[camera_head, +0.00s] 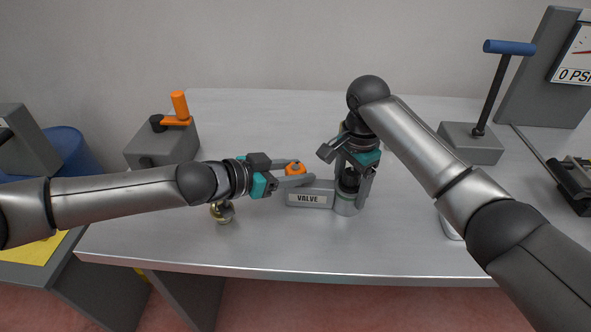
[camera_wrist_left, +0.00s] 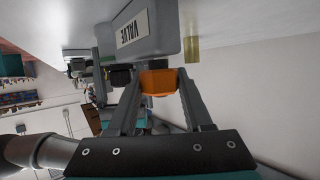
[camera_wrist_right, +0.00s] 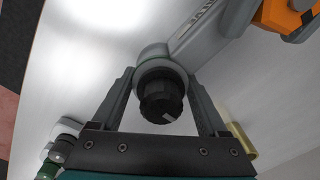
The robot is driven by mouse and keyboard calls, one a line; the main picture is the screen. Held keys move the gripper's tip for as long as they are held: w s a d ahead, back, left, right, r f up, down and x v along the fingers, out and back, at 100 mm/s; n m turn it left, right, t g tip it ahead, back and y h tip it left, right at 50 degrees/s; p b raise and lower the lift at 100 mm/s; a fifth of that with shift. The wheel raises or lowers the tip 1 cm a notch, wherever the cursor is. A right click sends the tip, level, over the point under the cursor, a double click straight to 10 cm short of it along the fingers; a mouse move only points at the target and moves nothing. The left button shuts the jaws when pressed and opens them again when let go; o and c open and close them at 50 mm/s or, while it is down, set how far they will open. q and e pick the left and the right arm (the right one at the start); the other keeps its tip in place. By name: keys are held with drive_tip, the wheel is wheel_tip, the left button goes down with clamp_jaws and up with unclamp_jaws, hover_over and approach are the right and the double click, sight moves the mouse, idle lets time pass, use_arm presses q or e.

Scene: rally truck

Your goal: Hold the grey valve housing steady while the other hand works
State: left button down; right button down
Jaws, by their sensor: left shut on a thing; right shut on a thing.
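The grey valve housing (camera_head: 345,208), with a "VALVE" label, sits near the middle of the table. An orange knob (camera_head: 296,168) is at its left end. My left gripper (camera_head: 304,176) is shut on this knob, which shows between its fingers in the left wrist view (camera_wrist_left: 158,82). My right gripper (camera_head: 352,197) comes down from above, shut around the housing's round right end, which shows in the right wrist view (camera_wrist_right: 154,56). A black knob (camera_wrist_right: 160,98) there sits between its fingers, with gaps on both sides. The fingers partly hide the round end in the head view.
A small brass piece (camera_head: 222,211) stands left of the housing, under my left forearm. A grey box with an orange lever (camera_head: 178,108) is at the back left. A blue-handled pump (camera_head: 472,143) and a gauge panel (camera_head: 543,85) are at the right. The back middle of the table (camera_head: 265,115) is clear.

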use_arm(q)
drive_tip(key=shift+s+d, duration=0.1)
drive_tip(key=shift+d, duration=0.05)
drive_tip(key=shift+c, duration=1.5)
unclamp_jaws()
drive_tip(key=v, duration=1.2)
